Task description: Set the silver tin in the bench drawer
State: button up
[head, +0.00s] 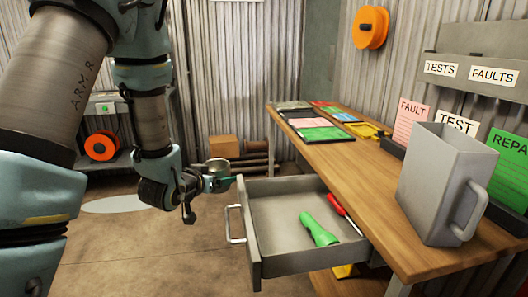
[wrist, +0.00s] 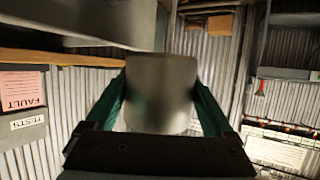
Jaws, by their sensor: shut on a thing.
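My gripper (head: 222,184) is shut on the silver tin (head: 218,166), a small grey metal cylinder. In the wrist view the tin (wrist: 160,85) sits between the two green fingers of my gripper (wrist: 160,105). The bench drawer (head: 300,215) is pulled open below the wooden bench top. My gripper holds the tin to the left of the drawer's back part, higher than its rim. Inside the drawer lie a green torch (head: 319,230) and a red-handled tool (head: 340,207), toward the right side. The drawer's left floor looks bare.
The wooden bench (head: 375,185) stands right of the drawer. A grey jug (head: 442,185) stands near its front edge, with cards and trays behind. The drawer's handle (head: 233,222) sticks out to the left. A cardboard box (head: 224,146) stands by the back wall.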

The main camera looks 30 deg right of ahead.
jog(key=w+a+f+n+t+y, duration=0.1)
jog(key=w+a+f+n+y, duration=0.2)
jog(key=a+f, duration=0.3)
jog(key=w+a+f+n+t+y, duration=0.2)
jog(key=a+f, duration=0.3)
jog(key=a, duration=1.2)
jog(key=w+a+f+n+t+y, duration=0.1)
jog(key=w+a+f+n+y, duration=0.3)
jog(key=a, duration=0.8)
notch_tip(320, 180, down, 3)
jog(key=shift+r+n+t+y, duration=0.2)
jog(key=shift+n+t+y, duration=0.1)
jog(key=shift+n+y, duration=0.25)
jog(key=shift+w+r, duration=0.1)
jog(key=shift+w, duration=0.05)
